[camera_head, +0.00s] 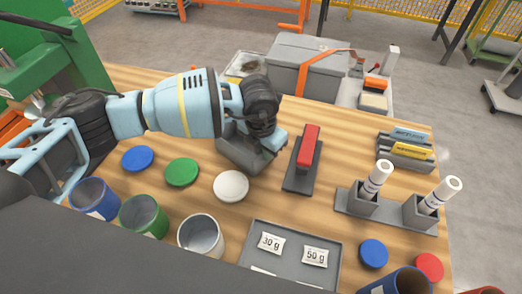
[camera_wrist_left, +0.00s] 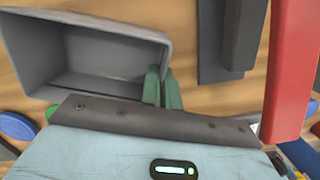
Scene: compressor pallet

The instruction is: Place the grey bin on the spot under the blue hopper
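The grey bin (camera_head: 243,152) is an open box on the wooden table, partly hidden by my left wrist. In the left wrist view its open inside (camera_wrist_left: 95,55) faces the camera. My left gripper (camera_head: 272,146) is at the bin's right side. In the left wrist view its two green fingers (camera_wrist_left: 163,90) are close together, with the bin's right wall between them. Whether the bin touches the table cannot be told. The blue hopper and the spot under it are not in view. My right gripper is not in view.
A red-handled block (camera_head: 307,147) stands just right of the bin. A white disc (camera_head: 231,186) lies in front of it, with green and blue discs and cups to the left. A grey tray (camera_head: 250,251) and a two-tube stand (camera_head: 388,217) are nearby. A green machine (camera_head: 65,60) stands left.

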